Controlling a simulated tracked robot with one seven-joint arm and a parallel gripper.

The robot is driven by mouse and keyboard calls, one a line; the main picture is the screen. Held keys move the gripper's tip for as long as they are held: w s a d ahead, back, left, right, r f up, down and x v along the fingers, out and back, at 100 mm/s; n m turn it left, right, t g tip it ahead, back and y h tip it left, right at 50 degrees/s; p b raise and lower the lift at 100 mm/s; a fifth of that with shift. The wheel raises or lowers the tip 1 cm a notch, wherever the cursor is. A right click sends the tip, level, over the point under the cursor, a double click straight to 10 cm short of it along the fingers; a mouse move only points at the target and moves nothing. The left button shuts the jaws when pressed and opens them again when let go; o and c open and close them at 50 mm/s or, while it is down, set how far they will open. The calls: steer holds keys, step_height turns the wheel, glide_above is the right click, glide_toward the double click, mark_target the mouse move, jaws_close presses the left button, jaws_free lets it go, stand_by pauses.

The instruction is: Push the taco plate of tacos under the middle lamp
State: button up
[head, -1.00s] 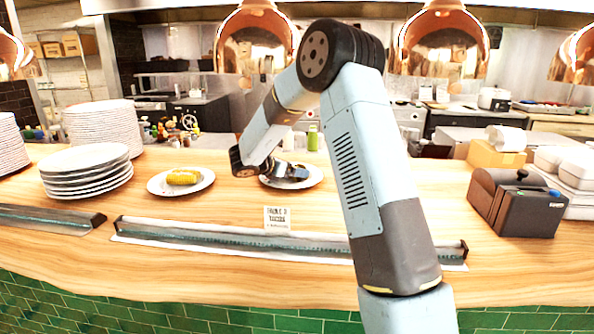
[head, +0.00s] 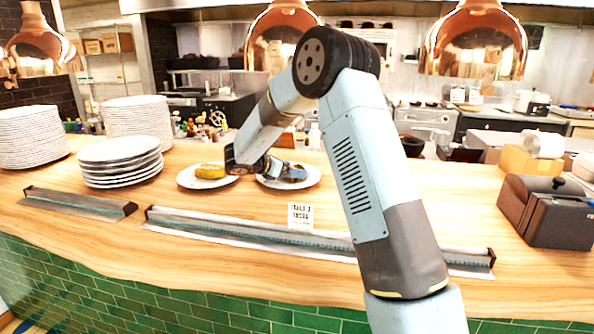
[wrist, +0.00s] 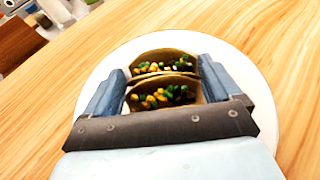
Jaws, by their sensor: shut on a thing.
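The white taco plate (head: 314,180) lies on the wooden counter, partly hidden by my arm in the head view. Copper lamps hang above: one at left (head: 38,45), one at centre (head: 272,45) partly behind my arm, one at right (head: 476,42).
A plate of corn (head: 209,172) sits just left of the taco plate. Plate stacks (head: 120,160) stand farther left. A long low glass-and-metal rail (head: 240,227) and a small card (head: 300,215) stand in front. A dark machine (head: 546,210) is at right.

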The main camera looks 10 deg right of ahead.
steer(key=shift+a, duration=0.5)
steer(key=o, duration=1.3)
steer(key=shift+a, duration=0.1)
steer(key=v, duration=1.3)
steer(key=shift+s+a+r, duration=0.1)
steer(key=shift+s+a, duration=0.05)
steer(key=shift+a, duration=0.1)
steer(key=shift+s+a+r, duration=0.15)
steer(key=shift+s+a, duration=0.75)
steer(key=shift+s, duration=0.9)
steer(key=shift+s+a+r, duration=0.2)
steer(key=shift+s+a, duration=0.65)
steer(key=shift+s, duration=0.9)
steer(key=shift+s+a+r, duration=0.15)
steer(key=shift+s+a, duration=0.75)
steer(key=shift+s, duration=0.9)
steer(key=shift+s, duration=0.1)
